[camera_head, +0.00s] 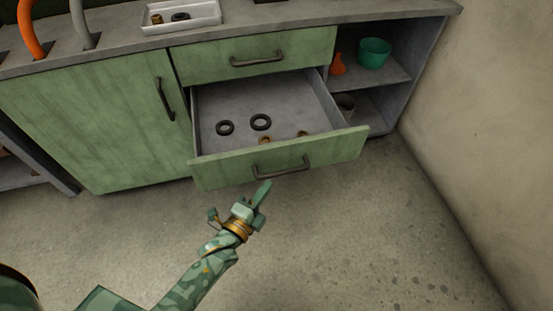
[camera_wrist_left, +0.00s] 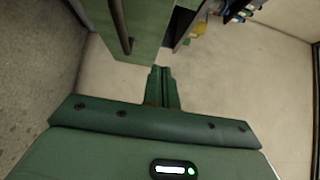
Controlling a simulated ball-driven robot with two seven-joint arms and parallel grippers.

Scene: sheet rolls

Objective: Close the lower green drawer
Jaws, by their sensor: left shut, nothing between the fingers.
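The lower green drawer (camera_head: 228,168) is pulled far out of the cabinet in the head view, with its dark handle (camera_head: 281,169) on the front. Black rings (camera_head: 261,122) and small brown pieces (camera_head: 303,134) lie inside it. My left gripper (camera_head: 265,186) is in front of the drawer, just below the handle in the picture, shut and empty. I cannot tell whether it touches the front. In the left wrist view the shut fingers (camera_wrist_left: 163,75) are at the centre, and a green panel with a dark handle (camera_wrist_left: 122,30) is beyond them. My right gripper is not in view.
The upper green drawer (camera_head: 210,62) above is shut, and so is the green cabinet door (camera_head: 95,120) at left. Open shelves at right hold a teal bowl (camera_head: 374,53) and an orange object (camera_head: 337,66). A white tray (camera_head: 205,14) sits on the counter. The floor in front is clear.

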